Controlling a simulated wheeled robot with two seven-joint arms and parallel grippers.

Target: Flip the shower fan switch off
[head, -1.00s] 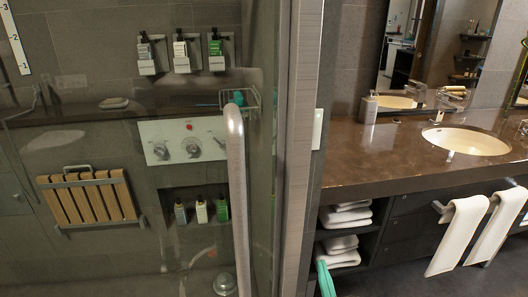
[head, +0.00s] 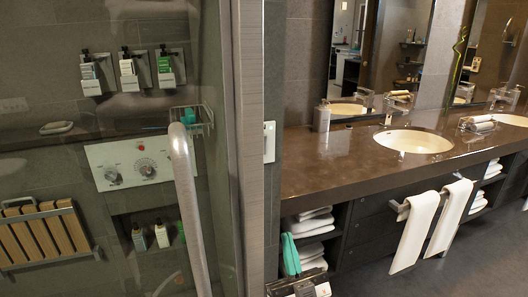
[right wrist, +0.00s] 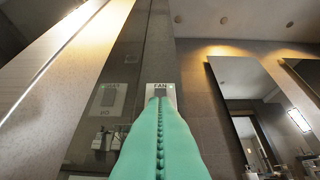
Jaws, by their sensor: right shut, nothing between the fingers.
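The shower fan switch is a white wall plate (head: 269,141) on the narrow dark wall between the shower door frame and the vanity. In the right wrist view the plate (right wrist: 160,86) is labelled FAN and has a grey rocker. My right gripper (head: 287,238) has teal fingers pressed together with nothing between them. It is below and slightly right of the switch in the head view, in front of the vanity's open shelf. In the right wrist view its fingertips (right wrist: 160,101) point up towards the plate and overlap its lower part; I cannot tell contact. My left gripper is out of view.
The shower's glass door has a metal frame (head: 248,170) and a thick curved handle (head: 184,205) left of the switch. The brown vanity counter (head: 340,165) with sinks and mirrors juts out at right. White towels (head: 415,230) hang from its front.

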